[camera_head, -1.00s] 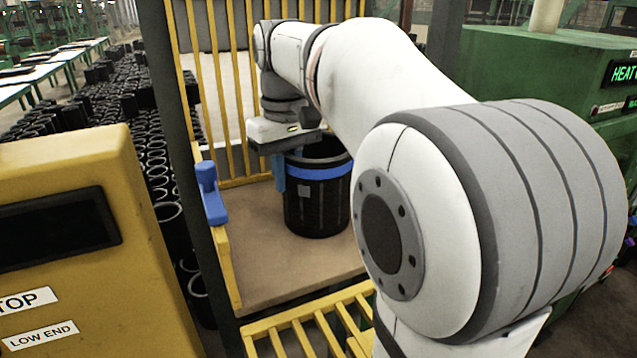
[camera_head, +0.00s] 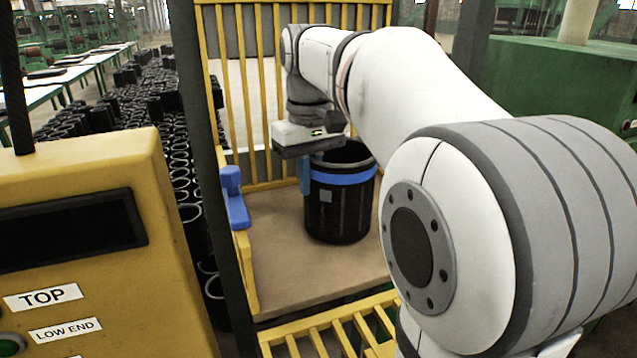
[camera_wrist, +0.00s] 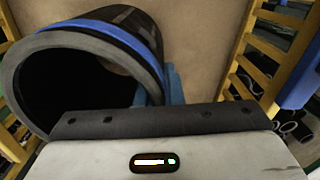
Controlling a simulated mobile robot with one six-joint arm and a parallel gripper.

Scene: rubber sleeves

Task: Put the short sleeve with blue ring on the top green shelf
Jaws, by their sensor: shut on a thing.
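The short black sleeve with a blue ring (camera_head: 341,206) stands upright over the brown board of a yellow-railed platform in the head view. Its open top (camera_wrist: 70,88) fills the left of the wrist view. My gripper (camera_head: 307,175) is at the sleeve's left rim, with one blue finger outside its wall. I cannot tell whether the sleeve's base touches the board. The top green shelf cannot be made out in these frames.
A yellow console (camera_head: 85,230) labelled TOP and LOW END stands at the left. Yellow rails (camera_head: 250,90) and a dark post (camera_head: 205,150) bound the platform. A green machine (camera_head: 555,90) stands at the right. Many black sleeves (camera_head: 165,110) stand behind the console.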

